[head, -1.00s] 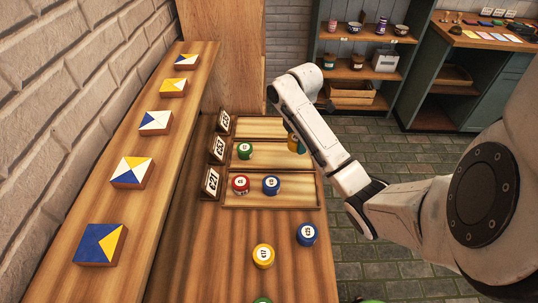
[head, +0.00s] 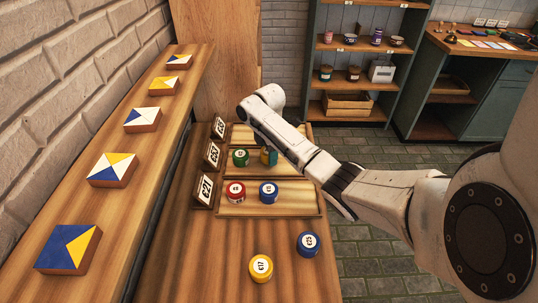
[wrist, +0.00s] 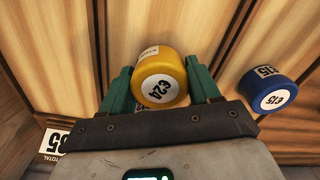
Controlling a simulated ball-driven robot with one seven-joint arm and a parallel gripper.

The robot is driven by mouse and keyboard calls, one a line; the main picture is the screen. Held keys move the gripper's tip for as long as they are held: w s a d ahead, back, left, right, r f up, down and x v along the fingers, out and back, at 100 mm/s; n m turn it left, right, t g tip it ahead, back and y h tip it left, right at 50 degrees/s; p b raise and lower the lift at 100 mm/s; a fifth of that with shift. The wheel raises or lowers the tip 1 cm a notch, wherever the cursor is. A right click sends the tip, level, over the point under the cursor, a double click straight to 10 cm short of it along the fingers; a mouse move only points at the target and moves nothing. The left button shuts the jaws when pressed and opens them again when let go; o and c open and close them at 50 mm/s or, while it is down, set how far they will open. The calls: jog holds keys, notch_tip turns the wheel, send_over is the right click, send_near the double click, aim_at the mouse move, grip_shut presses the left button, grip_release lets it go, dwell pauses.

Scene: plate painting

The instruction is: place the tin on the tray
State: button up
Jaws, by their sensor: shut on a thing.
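My gripper (wrist: 164,92) is shut on a yellow tin (wrist: 160,78) with a white label, between its green fingers. In the head view my gripper (head: 268,156) is beside the green tin, over the middle or back tray area, and my arm hides most of it. I cannot tell whether the held tin touches a tray. Three wooden trays lie in a row: front (head: 300,208), middle (head: 296,167) and back (head: 240,132). A green tin (head: 240,157) is on the middle tray. A red tin (head: 235,191) and a blue tin (head: 268,192) are on the front tray.
A yellow tin (head: 261,267) and a blue tin (head: 308,244) stand on the bare table in front. Price signs (head: 204,190) stand at the trays' left ends. The wrist view shows a blue tin (wrist: 268,90) to the right. A ledge with painted blocks (head: 112,170) runs along the left.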

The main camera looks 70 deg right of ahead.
jog(key=shift+f, duration=0.65)
jog(key=shift+f, duration=0.2)
jog(key=o, duration=1.1)
jog(key=shift+r, duration=0.1)
jog(key=shift+o, duration=0.2)
notch_tip(320, 180, up, 12)
jog(key=shift+r+p, duration=0.15)
jog(key=shift+p, duration=0.25)
